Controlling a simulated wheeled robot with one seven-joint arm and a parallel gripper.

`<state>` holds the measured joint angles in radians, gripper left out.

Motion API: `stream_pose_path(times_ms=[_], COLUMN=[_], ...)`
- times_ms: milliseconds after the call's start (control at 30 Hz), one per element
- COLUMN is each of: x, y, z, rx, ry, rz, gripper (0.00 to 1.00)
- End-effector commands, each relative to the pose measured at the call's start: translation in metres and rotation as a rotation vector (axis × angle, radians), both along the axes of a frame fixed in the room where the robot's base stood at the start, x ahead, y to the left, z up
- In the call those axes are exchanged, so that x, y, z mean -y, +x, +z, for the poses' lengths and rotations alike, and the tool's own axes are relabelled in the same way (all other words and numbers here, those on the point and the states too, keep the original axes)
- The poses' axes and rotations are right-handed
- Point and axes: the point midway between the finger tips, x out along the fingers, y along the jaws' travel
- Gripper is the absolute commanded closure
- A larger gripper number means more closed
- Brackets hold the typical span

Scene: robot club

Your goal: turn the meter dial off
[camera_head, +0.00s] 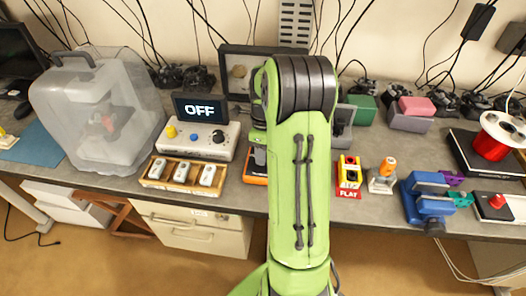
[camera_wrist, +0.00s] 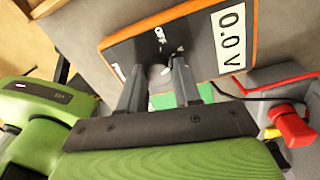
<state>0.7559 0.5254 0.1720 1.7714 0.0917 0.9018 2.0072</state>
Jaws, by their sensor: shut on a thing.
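The meter (camera_wrist: 207,60) is a dark panel with an orange edge. It lies tilted in the wrist view, its display (camera_wrist: 231,33) reading 0.0 V. Small white lettering that looks like OFF is near the dial (camera_wrist: 161,71). My gripper (camera_wrist: 157,72) has its two fingers on either side of the dial and is shut on it. The fingers hide part of the dial, so I cannot tell where it points.
A red-knobbed device (camera_wrist: 292,127) is close beside my gripper.

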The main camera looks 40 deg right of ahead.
Motion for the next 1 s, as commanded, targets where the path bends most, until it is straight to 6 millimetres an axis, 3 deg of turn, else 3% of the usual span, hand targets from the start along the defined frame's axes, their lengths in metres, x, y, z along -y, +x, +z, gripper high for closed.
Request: stream_pose_path(times_ms=[467, 1000], x=[-0.0003, -0.0003], y=[0.0004, 0.0012], z=[0.0011, 0.0014], rx=[-0.001, -0.001], ry=[0.000, 0.000], rz=[0.100, 0.539], gripper=[0.98, 0.97])
